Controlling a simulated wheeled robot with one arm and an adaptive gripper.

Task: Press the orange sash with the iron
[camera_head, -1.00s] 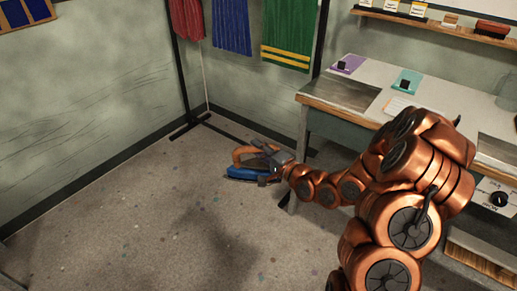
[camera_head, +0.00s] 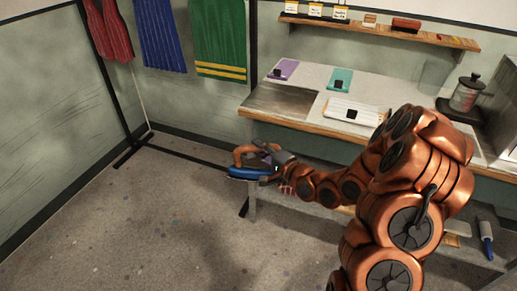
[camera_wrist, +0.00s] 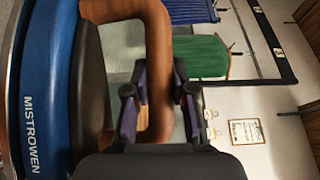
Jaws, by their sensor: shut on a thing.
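The iron (camera_head: 247,172) has a blue body and a brown handle. My gripper (camera_head: 270,155) is shut on its handle and holds it off the floor, in front of the workbench's left end. In the wrist view the handle (camera_wrist: 157,60) passes between the fingers (camera_wrist: 160,100), and the blue body (camera_wrist: 45,100) with lettering fills the left side. No orange sash shows in these frames. Purple (camera_head: 283,70), teal (camera_head: 338,80) and white (camera_head: 352,112) flat pieces lie on the workbench, each with a small dark block on it.
A wall shelf (camera_head: 375,30) is above. Red (camera_head: 108,30), blue (camera_head: 160,35) and green (camera_head: 219,40) cloths hang from a rack at the back left. The floor (camera_head: 130,230) at left is clear.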

